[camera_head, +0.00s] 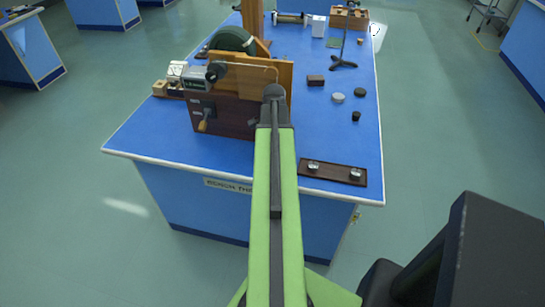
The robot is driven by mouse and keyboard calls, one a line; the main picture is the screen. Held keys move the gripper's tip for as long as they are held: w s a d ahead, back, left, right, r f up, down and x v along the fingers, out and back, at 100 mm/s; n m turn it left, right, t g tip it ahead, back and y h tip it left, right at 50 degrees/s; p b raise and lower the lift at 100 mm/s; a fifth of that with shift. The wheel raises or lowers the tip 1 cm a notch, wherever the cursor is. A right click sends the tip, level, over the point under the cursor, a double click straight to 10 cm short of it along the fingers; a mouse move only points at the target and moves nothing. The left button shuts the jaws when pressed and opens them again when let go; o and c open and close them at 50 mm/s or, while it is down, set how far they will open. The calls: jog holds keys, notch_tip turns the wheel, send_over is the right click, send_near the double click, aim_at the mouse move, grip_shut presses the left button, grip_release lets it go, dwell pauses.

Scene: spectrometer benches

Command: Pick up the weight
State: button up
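I cannot tell for certain which piece is the weight. Three small round pieces lie on the right part of the blue bench: a light grey disc (338,98), a dark disc (360,92) and a smaller black piece (356,116). Two shiny metal pieces, a left one (314,166) and a right one (354,174), sit on a dark wooden board near the front edge. My green arm reaches up the middle of the view to a dark joint over the bench. My gripper does not show.
A wooden apparatus (230,115) with a dark green wheel (232,40) fills the bench's left side. A brown block (316,81) and a black-footed stand (343,63) are farther back. The blue bench top (330,130) is bare between the discs and the front board (334,172).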

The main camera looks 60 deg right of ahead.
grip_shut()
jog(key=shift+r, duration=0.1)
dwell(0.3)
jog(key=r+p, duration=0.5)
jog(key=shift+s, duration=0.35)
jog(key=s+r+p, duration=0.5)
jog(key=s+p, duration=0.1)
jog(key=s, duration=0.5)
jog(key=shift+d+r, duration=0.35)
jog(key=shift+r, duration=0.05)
